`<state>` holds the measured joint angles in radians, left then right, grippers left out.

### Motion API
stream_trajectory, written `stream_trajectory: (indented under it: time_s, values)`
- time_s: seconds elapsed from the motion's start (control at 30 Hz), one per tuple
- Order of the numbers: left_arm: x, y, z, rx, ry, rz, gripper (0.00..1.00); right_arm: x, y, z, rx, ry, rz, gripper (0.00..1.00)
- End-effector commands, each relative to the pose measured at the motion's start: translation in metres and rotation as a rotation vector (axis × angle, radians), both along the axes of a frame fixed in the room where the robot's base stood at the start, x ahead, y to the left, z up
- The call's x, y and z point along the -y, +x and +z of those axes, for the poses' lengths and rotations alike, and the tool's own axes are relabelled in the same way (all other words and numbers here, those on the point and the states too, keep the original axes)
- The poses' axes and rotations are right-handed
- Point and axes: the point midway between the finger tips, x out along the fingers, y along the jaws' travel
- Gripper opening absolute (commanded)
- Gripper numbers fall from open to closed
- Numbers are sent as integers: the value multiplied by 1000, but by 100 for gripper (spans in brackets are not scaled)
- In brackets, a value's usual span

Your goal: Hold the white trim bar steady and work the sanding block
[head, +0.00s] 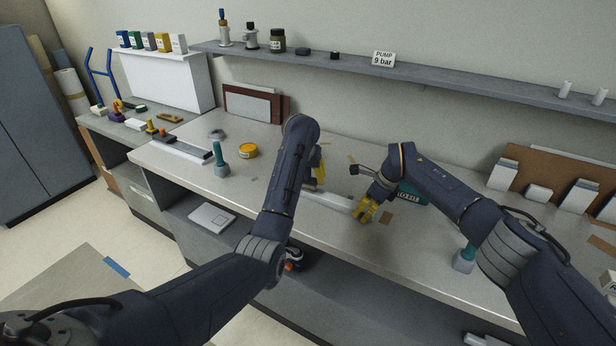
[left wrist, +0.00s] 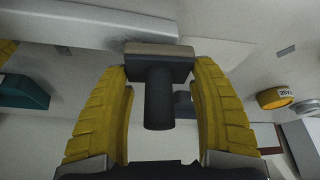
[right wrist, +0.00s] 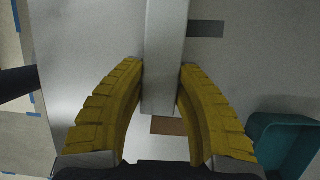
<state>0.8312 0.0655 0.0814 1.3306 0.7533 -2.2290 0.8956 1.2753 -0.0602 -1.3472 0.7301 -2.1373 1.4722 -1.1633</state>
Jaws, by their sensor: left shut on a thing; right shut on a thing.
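The white trim bar (head: 332,201) lies along the bench between my two grippers. My right gripper (head: 364,212) is shut on it near its right end; the right wrist view shows both yellow fingers against the bar's sides (right wrist: 165,55). My left gripper (head: 317,180) is near the bar's other end. In the left wrist view its fingers (left wrist: 160,100) are around the dark handle of the sanding block (left wrist: 160,62). The block overlaps the end of the bar (left wrist: 85,25) in that view; I cannot tell whether they touch.
A teal bin (head: 412,196) stands close behind my right gripper. A yellow tin (head: 248,151) and a teal-handled tool (head: 219,160) stand to the left. Another teal-handled tool (head: 464,260) is by my right arm. The shelf (head: 330,62) runs along the wall.

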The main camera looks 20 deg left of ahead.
Motion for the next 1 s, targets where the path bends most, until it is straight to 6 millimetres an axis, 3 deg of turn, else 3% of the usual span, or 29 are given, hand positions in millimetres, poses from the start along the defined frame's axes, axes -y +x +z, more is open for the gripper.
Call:
stream_trajectory:
  time_s: [1.0]
  values:
    - [0,0,-15,0,-1,1,34,0,-2,-4,-6,-2,0,0]
